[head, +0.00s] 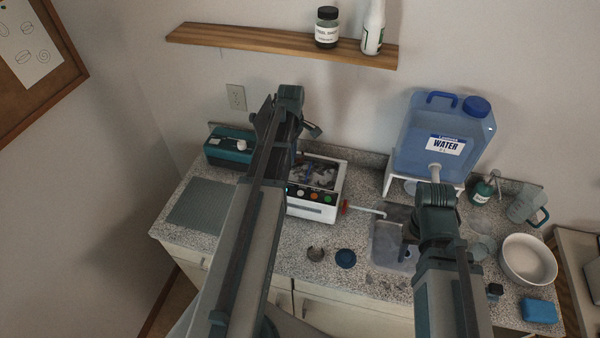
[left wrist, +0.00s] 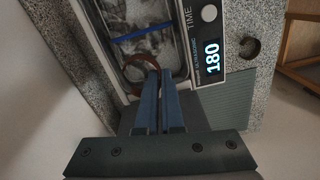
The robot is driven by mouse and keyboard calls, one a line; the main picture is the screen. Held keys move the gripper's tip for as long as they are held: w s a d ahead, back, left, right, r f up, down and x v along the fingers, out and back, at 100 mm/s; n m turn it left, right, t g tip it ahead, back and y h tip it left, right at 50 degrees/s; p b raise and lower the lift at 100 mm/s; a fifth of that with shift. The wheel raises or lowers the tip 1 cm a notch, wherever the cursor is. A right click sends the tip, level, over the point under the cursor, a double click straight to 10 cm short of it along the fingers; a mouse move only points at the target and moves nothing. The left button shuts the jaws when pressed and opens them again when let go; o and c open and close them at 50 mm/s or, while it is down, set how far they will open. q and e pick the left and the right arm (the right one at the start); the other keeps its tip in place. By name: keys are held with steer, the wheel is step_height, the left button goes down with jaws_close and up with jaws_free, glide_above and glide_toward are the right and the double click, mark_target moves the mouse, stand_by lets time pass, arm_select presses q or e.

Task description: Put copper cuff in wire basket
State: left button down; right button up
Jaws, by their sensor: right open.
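The copper cuff (left wrist: 133,68) is a brown-orange ring at the tips of my left gripper (left wrist: 158,76) in the left wrist view. The two blue-grey fingers are close together with an edge of the cuff between them. The cuff is over the open tank of the ultrasonic cleaner (head: 312,211). The wire basket (left wrist: 150,55) sits in that tank, with a blue bar across it. In the head view my left arm hides the left gripper's fingers and the cuff. My right gripper (head: 437,190) is open, in front of the water container; its fingertips are hard to make out.
A sink (head: 392,258), a water container (head: 440,140) and a white bowl (head: 528,260) are to the right. A ribbed mat (head: 202,204) lies at the left.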

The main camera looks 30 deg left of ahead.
arm_select(q)
steer(key=shift+f+b, duration=5.1)
steer(key=shift+b, duration=0.05)
arm_select(e)
steer(key=shift+f, duration=5.15)
arm_select(q)
steer(key=shift+r, duration=0.1)
arm_select(e)
steer(key=shift+r, duration=0.15)
arm_select(q)
steer(key=c, duration=1.5)
jaws_free()
steer(key=shift+f, duration=0.2)
arm_select(e)
steer(key=shift+f, duration=0.2)
arm_select(q)
steer(key=o, duration=0.4)
steer(key=shift+r, duration=0.1)
steer(key=shift+o, duration=0.2)
arm_select(e)
steer(key=shift+r, duration=0.1)
